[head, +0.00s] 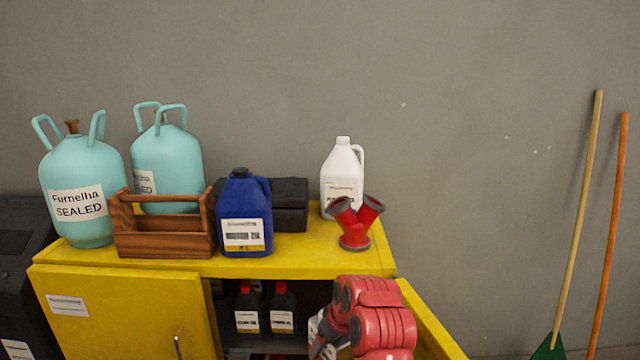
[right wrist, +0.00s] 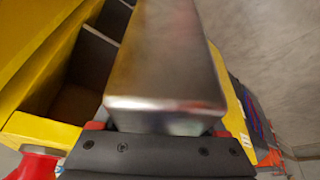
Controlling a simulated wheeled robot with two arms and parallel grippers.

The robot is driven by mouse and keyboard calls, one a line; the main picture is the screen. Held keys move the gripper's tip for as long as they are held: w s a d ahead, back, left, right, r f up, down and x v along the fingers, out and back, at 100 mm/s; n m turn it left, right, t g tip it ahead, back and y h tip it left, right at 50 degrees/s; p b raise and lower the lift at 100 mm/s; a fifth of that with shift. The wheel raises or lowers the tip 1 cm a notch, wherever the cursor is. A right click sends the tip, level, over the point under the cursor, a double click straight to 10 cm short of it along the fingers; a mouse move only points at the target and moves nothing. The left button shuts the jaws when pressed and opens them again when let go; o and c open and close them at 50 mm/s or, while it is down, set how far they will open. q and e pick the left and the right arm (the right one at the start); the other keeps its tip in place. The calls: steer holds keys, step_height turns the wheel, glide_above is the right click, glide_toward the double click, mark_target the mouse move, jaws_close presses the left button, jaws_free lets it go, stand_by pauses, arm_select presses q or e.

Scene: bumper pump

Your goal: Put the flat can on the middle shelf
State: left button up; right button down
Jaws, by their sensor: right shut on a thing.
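My right gripper (right wrist: 160,130) is shut on a metallic, box-shaped flat can (right wrist: 165,60), which fills the middle of the right wrist view between its red fingertips. In the head view, my red right arm reaches in front of the open right half of the yellow cabinet (head: 120,310), and the gripper's fingers are hidden there. A dark shelf (head: 265,340) inside the cabinet bears two dark bottles with red caps (head: 247,308). In the right wrist view, the cabinet's shelves (right wrist: 95,50) lie left of the can, apart from it. My left gripper is not in view.
The left cabinet door is shut; the right door (head: 430,325) stands open. The cabinet top holds two teal tanks (head: 85,185), a wooden carrier (head: 165,245), a blue jug (head: 245,210), a white jug (head: 342,170) and a red Y-fitting (head: 355,225). Broom handles (head: 578,220) lean at right.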

steer(key=s+d+f+m+h+b, duration=0.2)
steer(key=s+d+f+m+b, duration=0.2)
steer(key=s+d+f, duration=1)
step_height(320, 180, down, 4)
steer(key=d+m, duration=0.1)
steer(key=m, duration=0.1)
steer(key=shift+s+m+t+h, duration=0.15)
steer(key=shift+m+t+h, duration=0.15)
steer(key=shift+m+t, duration=0.1)
steer(key=shift+d+f+b, duration=0.15)
steer(key=shift+b, duration=0.2)
